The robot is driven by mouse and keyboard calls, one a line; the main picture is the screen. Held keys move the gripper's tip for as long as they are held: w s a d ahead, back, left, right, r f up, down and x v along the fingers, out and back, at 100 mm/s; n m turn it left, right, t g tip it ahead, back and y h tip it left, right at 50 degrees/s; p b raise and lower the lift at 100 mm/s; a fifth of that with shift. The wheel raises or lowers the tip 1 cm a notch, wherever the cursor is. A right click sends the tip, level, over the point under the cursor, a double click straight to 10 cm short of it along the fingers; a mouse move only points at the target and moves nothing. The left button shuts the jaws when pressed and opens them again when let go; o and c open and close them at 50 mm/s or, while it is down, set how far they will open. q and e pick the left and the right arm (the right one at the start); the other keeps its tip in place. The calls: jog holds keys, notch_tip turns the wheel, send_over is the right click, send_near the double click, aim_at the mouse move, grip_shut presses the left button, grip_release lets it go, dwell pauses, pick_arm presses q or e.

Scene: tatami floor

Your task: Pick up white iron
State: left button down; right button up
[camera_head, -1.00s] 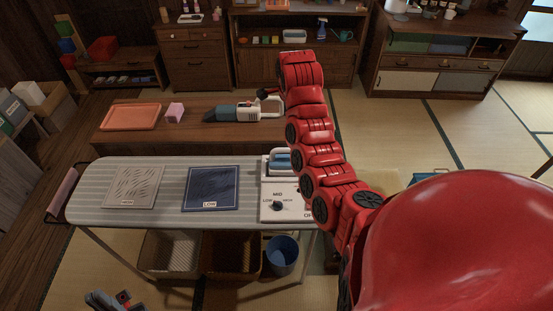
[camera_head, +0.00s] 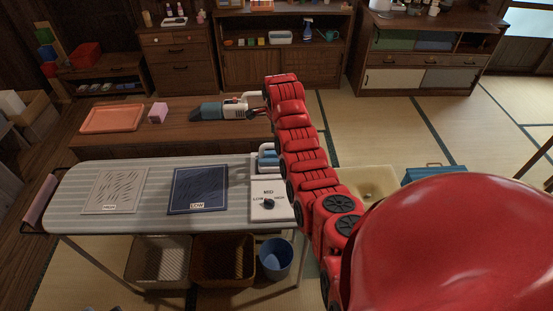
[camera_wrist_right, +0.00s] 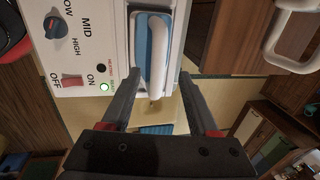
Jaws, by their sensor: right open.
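The iron (camera_head: 268,158), with a white handle and blue body, sits on the white control station (camera_head: 270,189) at the right end of the ironing board. My right arm partly covers it in the head view. In the right wrist view the iron (camera_wrist_right: 153,52) lies at the station's end, its handle running toward my fingers. My right gripper (camera_wrist_right: 161,76) is open and empty, its fingers reaching either side of the handle's near end; contact cannot be told. It is hidden in the head view.
The station has a dial (camera_wrist_right: 56,27), a red switch (camera_wrist_right: 72,80) and a lit green light. Two cloths, one dark blue (camera_head: 199,188), lie on the board. A handheld vacuum (camera_head: 222,109) lies on the low table behind. Baskets and a blue bucket (camera_head: 275,258) stand below.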

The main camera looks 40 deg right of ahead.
aim_at(268, 161)
notch_tip(268, 161, down, 3)
jog(key=shift+w+f+p, duration=0.1)
jog(key=shift+w+p, duration=0.05)
jog(key=shift+p, duration=0.8)
jog(key=shift+w+d+f, duration=0.1)
jog(key=shift+w+f, duration=0.1)
jog(key=shift+f, duration=0.5)
grip_shut()
